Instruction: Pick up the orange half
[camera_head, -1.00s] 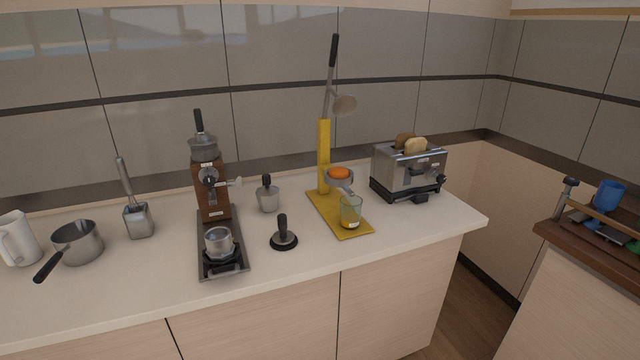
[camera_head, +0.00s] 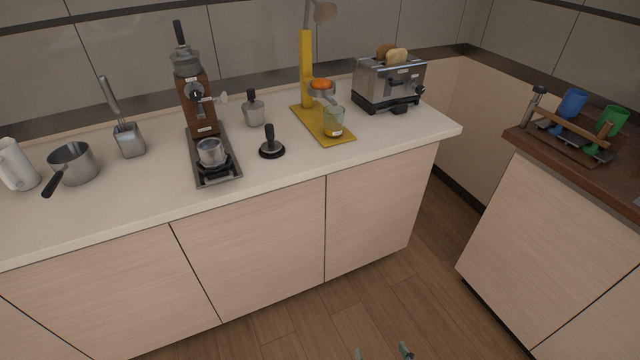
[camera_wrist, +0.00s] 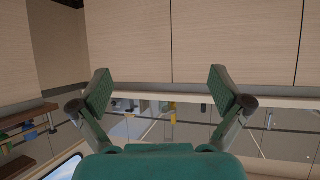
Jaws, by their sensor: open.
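The orange half (camera_head: 321,84) sits in the round cup of the yellow juicer press (camera_head: 306,70), on the white counter. A clear glass (camera_head: 333,122) stands below the cup on the press's yellow base. The press's lever arm is raised, its top cut off by the frame. My gripper (camera_head: 384,352) shows only as fingertips at the bottom edge of the head view, low over the floor and well away from the orange half. In the wrist view my gripper (camera_wrist: 162,95) is open and empty, its two green fingers wide apart. I cannot make out the orange half there.
A toaster (camera_head: 389,80) with bread stands right of the press. A black-handled tamper (camera_head: 271,142), grinder (camera_head: 193,95) and saucepan (camera_head: 74,164) stand to the left. A wooden-topped counter (camera_head: 600,172) holds cups at right. The floor (camera_head: 350,305) between is clear.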

